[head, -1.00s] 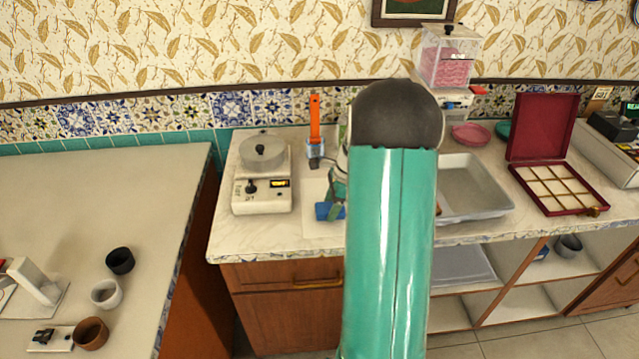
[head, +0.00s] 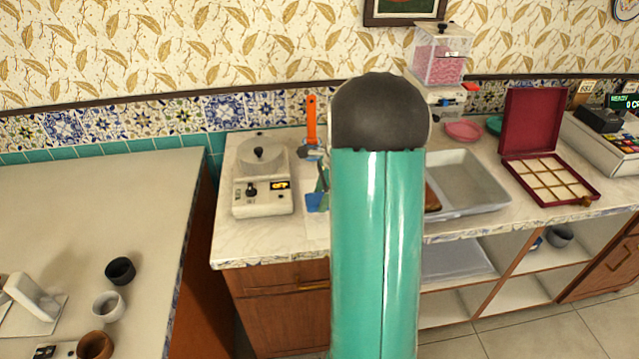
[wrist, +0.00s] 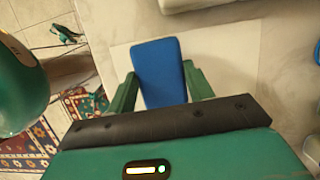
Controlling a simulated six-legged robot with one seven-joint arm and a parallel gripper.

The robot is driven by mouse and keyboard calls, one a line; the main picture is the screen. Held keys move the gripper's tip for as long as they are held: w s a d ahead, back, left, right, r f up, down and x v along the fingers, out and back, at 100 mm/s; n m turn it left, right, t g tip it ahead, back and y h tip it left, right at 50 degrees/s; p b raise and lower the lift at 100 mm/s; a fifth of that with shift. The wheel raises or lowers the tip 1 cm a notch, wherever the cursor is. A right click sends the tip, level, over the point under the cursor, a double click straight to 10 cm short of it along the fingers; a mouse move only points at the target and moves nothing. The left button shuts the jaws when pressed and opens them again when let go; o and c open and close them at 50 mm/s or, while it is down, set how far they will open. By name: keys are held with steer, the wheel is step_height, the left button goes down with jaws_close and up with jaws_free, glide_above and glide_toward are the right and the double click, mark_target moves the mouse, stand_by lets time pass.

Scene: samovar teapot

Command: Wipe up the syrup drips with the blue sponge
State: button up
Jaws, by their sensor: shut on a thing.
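The blue sponge (head: 316,202) is over the pale sheet on the marble counter, just left of my arm. In the wrist view the blue sponge (wrist: 160,75) sits between the two green fingers of my gripper (wrist: 163,88), which is shut on it. In the head view my gripper (head: 323,181) is mostly hidden behind my arm. I cannot tell whether the sponge touches the sheet. I cannot make out any syrup drips in either view; the sponge and my arm cover part of that area.
A grey tray (head: 470,208) and an open maroon box (head: 552,197) lie to the right. A separate counter (head: 60,215) with small cups is at left.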

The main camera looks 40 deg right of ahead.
steer(key=shift+s+d+r, duration=0.1)
steer(key=shift+r, duration=1.95)
